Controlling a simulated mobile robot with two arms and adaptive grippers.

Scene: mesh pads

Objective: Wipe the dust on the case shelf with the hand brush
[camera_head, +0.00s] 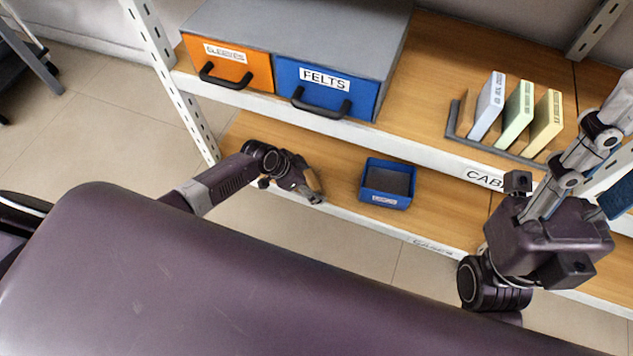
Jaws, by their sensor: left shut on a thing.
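My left gripper (312,193) is over the left part of the lower wooden shelf board (338,173), near its front edge. It is shut on a small tan piece, which looks like part of the hand brush (313,180); the gripper hides most of it, and I cannot tell if its bristles touch the board. The lower shelf has a small, partly readable label on its front edge that seems to read "CASES". I cannot make out dust on the board. My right gripper (600,130) is raised at the right, its fingertips cut off or unclear.
A blue open bin (385,190) with a label stands on the lower shelf, right of my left gripper. Above are an orange drawer (225,62), a blue "FELTS" drawer (322,90) and several upright boxes (518,112) in a grey holder. A white post (170,75) stands left.

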